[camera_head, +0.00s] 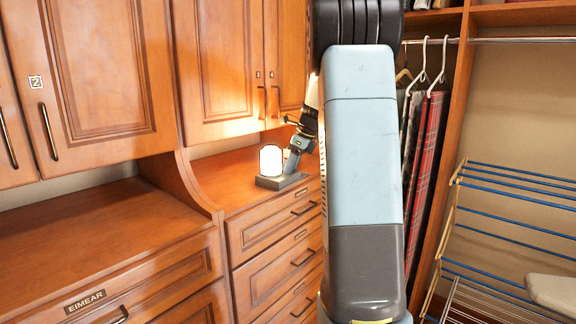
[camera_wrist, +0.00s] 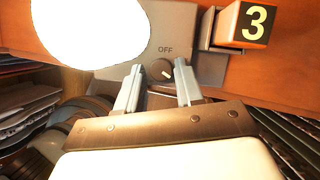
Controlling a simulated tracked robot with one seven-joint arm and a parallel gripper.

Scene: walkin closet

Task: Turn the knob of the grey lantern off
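The grey lantern has a glowing white globe (camera_head: 271,160) and a flat grey base (camera_head: 268,184) on the wooden counter. In the wrist view, the globe (camera_wrist: 90,32) is bright white at the upper left. The grey base (camera_wrist: 172,25) bears the word OFF and a small dark round knob (camera_wrist: 159,70) below it. A light mark on the knob seems to point to the lower right, away from OFF. My gripper (camera_wrist: 159,66) is open, its two fingers on the left and right of the knob with visible gaps. In the head view, my gripper (camera_head: 296,152) is at the lantern's right side, partly behind my arm.
A block marked 3 (camera_wrist: 250,24) is at the upper right of the wrist view. Wooden cabinets (camera_head: 100,80) hang above the counter, and drawers (camera_head: 280,235) are below. Hanging clothes (camera_head: 425,150) and a drying rack (camera_head: 500,230) stand to the right.

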